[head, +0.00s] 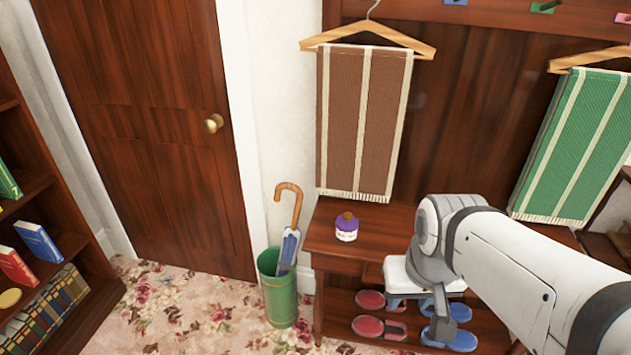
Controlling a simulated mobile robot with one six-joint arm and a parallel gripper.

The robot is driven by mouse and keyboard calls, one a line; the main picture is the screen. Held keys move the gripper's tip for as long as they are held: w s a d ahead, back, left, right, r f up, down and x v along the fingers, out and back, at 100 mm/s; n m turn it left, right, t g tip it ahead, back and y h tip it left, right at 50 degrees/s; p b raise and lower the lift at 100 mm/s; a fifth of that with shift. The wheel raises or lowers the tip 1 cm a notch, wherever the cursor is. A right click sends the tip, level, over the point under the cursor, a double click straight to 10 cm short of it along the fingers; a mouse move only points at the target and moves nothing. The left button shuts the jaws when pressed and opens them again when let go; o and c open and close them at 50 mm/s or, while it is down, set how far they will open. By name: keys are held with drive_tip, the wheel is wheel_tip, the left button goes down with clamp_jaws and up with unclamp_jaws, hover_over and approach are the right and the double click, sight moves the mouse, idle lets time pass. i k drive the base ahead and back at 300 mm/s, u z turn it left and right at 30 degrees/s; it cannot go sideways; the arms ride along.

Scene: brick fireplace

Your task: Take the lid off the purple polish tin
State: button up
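The purple polish tin (347,229) stands upright on the wooden bench top, left of my arm. It is a small round tin with a pale label on its front and a brown knob-like piece on top. The lid appears to be on it; the seam is too small to make out. My gripper (418,312) hangs at the end of the arm, to the right of the tin and lower in the picture, in front of the bench's shoe shelves. It is well apart from the tin. Its fingers are hard to separate from the blue shoes behind.
The bench (322,225) has bare top around the tin. A brown striped cloth (365,120) hangs just behind it. A green bin (279,292) with an umbrella (289,240) stands left of the bench. Red shoes (378,328) are below. A green cloth (578,145) hangs at right.

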sight(346, 221)
drive_tip(key=u, duration=0.2)
drive_tip(key=i, duration=1)
